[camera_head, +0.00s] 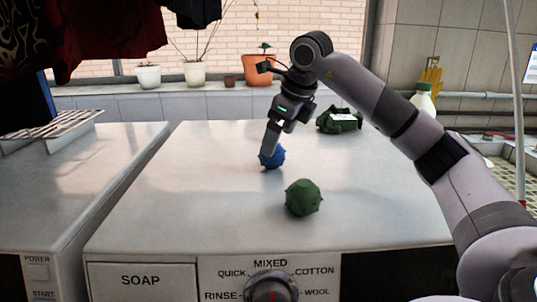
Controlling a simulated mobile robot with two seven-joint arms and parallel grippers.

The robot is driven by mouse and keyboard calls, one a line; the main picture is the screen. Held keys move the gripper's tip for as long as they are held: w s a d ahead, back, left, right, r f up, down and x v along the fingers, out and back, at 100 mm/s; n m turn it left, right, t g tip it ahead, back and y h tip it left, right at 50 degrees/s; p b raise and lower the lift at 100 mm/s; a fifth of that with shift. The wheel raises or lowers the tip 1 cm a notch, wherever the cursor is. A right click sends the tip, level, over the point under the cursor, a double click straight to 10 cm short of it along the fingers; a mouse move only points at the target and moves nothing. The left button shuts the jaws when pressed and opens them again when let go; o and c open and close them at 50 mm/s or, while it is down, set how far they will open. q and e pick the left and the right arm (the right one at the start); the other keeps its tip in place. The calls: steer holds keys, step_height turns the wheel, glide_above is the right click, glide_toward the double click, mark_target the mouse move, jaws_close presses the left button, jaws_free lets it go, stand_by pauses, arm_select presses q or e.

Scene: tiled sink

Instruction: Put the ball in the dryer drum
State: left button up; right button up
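A blue knobbly ball (272,158) rests on the pale top of the machine in the middle. My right gripper (268,154) comes in from the right and points down at the blue ball, its fingertip end overlapping the ball's upper left. I see the fingers nearly side-on, so I cannot tell whether they grip it. A green knobbly ball (303,197) lies nearer the front on the same top. No dryer drum shows in this view. My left gripper is not in view.
The machine front has a SOAP drawer (140,281) and a dial (271,288). A second machine (70,175) stands at left with a rack (50,127) on it. A dark green bundle (339,120) lies at the back. Potted plants line the sill. Dark clothes hang upper left.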

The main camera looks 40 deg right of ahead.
steer(key=x, duration=0.5)
steer(key=shift+s+a, duration=0.1)
steer(key=c, duration=1.2)
steer(key=shift+o, duration=0.2)
step_height(320, 180, up, 20)
steer(key=p, duration=0.4)
